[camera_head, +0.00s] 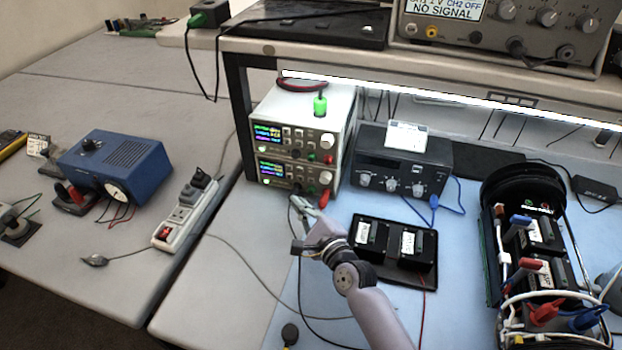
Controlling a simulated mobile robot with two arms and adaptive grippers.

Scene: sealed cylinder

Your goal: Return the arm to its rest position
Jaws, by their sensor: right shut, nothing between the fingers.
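My right arm reaches up from the bottom of the head view. My left gripper does not show.
A black box with two modules (396,246) lies just right of my arm. An open black cylinder (528,200) with cables stands at the right. A power strip (188,212) and a blue device (115,165) are at the left. A shelf (400,62) overhangs the back.

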